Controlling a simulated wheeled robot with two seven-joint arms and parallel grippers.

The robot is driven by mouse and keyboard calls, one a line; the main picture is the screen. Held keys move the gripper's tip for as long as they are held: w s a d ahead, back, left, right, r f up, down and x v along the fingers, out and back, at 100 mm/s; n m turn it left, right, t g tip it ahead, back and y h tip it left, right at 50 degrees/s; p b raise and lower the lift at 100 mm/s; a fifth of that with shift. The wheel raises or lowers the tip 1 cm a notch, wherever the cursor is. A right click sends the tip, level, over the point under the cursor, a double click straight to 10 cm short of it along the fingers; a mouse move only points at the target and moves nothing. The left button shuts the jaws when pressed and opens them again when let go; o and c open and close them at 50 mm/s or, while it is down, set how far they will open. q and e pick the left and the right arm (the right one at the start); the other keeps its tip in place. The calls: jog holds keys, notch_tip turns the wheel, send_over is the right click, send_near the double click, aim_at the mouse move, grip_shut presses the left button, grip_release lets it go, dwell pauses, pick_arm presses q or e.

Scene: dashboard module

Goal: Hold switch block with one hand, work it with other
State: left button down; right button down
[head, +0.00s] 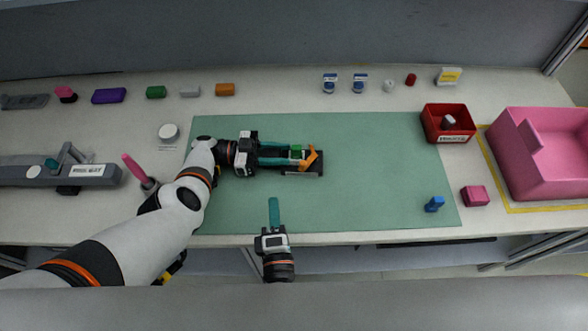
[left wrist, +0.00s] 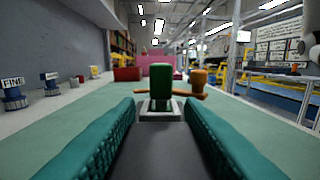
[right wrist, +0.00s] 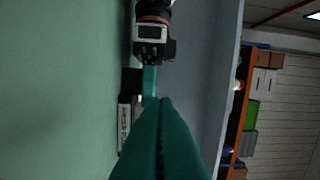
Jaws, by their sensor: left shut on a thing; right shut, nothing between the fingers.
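The switch block (head: 303,172) is a dark block on the green mat, with a green part and an orange lever on top. The left wrist view shows its green knob (left wrist: 167,82) upright and its orange lever (left wrist: 197,86) just to the right. My left gripper (head: 288,155) is shut on the block from the left, its teal fingers on both sides. My right gripper (head: 273,200) is shut and empty, below and left of the block in the head view, apart from it. The right wrist view shows its closed fingertips (right wrist: 160,105) and the block's pale label (right wrist: 125,120).
A red bin (head: 448,135) holding a grey thing stands at the mat's upper right. A blue piece (head: 434,204), a pink block (head: 475,196) and a pink tub (head: 540,180) are at right. Small items line the back. The mat between block and blue piece is clear.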

jog(key=shift+w+d+r+m+h, duration=0.15)
jog(key=shift+w+d+m+h, duration=0.35)
jog(key=shift+d+m, duration=0.15)
jog(key=w, duration=0.9)
jog(key=shift+w+a, duration=0.2)
jog(key=d, duration=0.3)
jog(key=shift+s, duration=0.2)
jog(key=shift+s+d, duration=0.2)
jog(key=shift+d, duration=0.25)
jog(key=shift+s+d+n+y, duration=0.1)
jog(key=shift+d+n+y, duration=0.1)
jog(key=shift+n+y, duration=0.35)
